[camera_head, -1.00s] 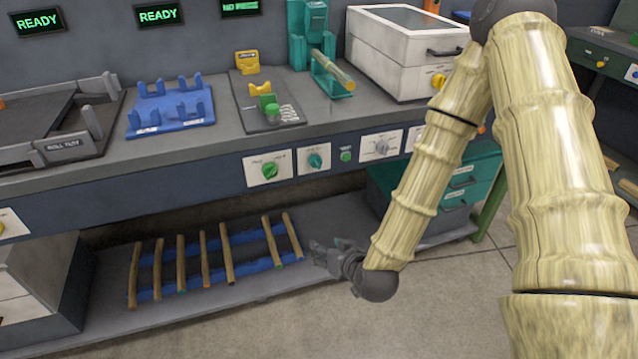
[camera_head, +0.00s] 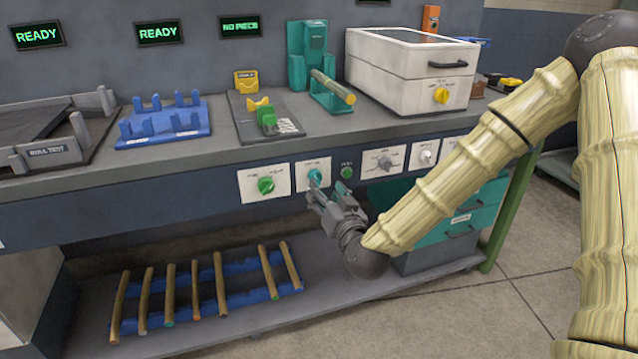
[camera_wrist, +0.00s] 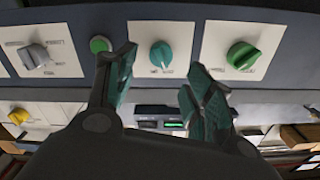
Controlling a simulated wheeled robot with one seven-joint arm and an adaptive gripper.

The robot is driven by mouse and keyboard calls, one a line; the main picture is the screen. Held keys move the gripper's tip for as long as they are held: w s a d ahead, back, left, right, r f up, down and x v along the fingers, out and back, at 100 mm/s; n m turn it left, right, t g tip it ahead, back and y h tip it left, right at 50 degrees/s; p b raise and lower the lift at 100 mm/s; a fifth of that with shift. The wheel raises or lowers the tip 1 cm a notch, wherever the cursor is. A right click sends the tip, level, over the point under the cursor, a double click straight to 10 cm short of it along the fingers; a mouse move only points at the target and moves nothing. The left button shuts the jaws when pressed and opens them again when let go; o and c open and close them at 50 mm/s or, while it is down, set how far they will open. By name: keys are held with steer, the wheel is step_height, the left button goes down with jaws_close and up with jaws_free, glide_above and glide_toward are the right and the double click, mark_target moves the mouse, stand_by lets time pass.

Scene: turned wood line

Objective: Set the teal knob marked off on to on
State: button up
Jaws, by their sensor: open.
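The teal knob (camera_head: 314,177) sits on a white plate on the bench's front panel, and its lettering is too small to read. In the wrist view the teal knob (camera_wrist: 161,54) shows between and beyond my fingertips, on its white plate. My gripper (camera_head: 322,196) is just below and in front of this plate in the head view. In the wrist view my gripper (camera_wrist: 160,80) has its two fingers spread apart with nothing between them. I see no contact with the knob.
A green knob (camera_head: 266,185) is left of the teal one, and a green button (camera_head: 347,172) is right of it. A grey knob (camera_head: 385,163) is further right. Below, a shelf (camera_head: 215,320) holds several wooden sticks on blue rails. Teal drawers (camera_head: 470,225) stand at right.

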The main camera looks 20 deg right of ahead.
mark_target(318, 180)
steer(key=shift+w+a+b, duration=0.15)
steer(key=shift+w+b, duration=0.2)
steer(key=shift+w, duration=2.8)
